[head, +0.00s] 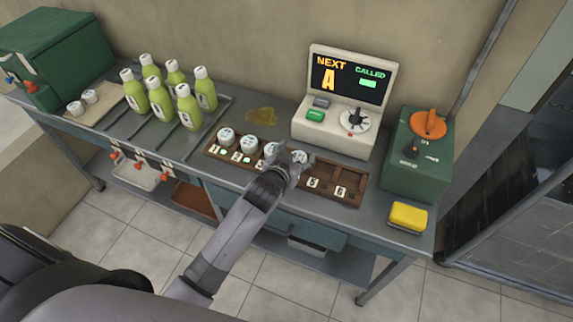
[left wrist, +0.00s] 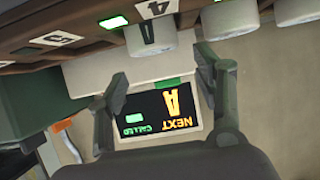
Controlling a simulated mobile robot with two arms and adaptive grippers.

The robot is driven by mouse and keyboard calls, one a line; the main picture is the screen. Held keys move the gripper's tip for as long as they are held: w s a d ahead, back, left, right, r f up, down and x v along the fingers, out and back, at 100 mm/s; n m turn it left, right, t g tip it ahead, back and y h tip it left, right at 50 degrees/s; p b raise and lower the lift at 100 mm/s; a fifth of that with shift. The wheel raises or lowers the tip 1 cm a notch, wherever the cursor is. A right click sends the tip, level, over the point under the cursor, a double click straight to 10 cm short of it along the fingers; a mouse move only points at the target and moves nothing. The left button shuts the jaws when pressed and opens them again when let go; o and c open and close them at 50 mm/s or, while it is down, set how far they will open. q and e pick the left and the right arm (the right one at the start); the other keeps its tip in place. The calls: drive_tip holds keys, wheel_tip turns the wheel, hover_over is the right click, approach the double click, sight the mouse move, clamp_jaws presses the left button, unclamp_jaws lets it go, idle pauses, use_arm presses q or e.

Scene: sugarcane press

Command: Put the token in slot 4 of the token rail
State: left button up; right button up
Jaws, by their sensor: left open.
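The token rail (head: 353,200) is a brown wooden strip on the counter, with labels 1, 2, 5 and 6 readable in the head view. Several round white tokens sit along its left and middle part. My left gripper (head: 287,166) is over the middle of the rail and hides the labels there. The rightmost token (head: 301,157) shows just behind it, left of empty slot 5, seemingly in slot 4. In the left wrist view, upside down, a marked white token (left wrist: 150,40) lies beyond the open fingers (left wrist: 162,68), apparently untouched. My right gripper is not in view.
A console (head: 345,130) with a NEXT A / CALLED screen stands behind the rail. A green box with an orange knob (head: 428,124) and a yellow sponge (head: 408,216) are at right. Several green bottles (head: 160,104) stand at left. Slots 5 and 6 look empty.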

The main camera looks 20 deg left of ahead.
use_arm(q)
drive_tip(key=v, duration=1.1)
drive_tip(key=shift+f, duration=0.1)
drive_tip(key=s+a+f+g, duration=0.1)
drive_tip(key=s+f+g, duration=0.2)
drive_tip(key=s, duration=0.4)
drive_tip(key=s+a+f+m+g, duration=0.1)
drive_tip(key=s+f+g, duration=0.15)
drive_tip(key=s, duration=0.45)
drive_tip(key=s+a+f+g, duration=0.1)
drive_tip(key=s+f+g, duration=0.1)
drive_tip(key=s+g, duration=0.35)
wheel_tip(320, 180, down, 25)
drive_tip(key=s, duration=0.3)
drive_tip(key=s+a+f+m, duration=0.1)
drive_tip(key=s+a+f, duration=0.2)
drive_tip(key=s+f, duration=1.4)
drive_tip(key=shift+f+g, duration=0.25)
drive_tip(key=shift+g, duration=0.15)
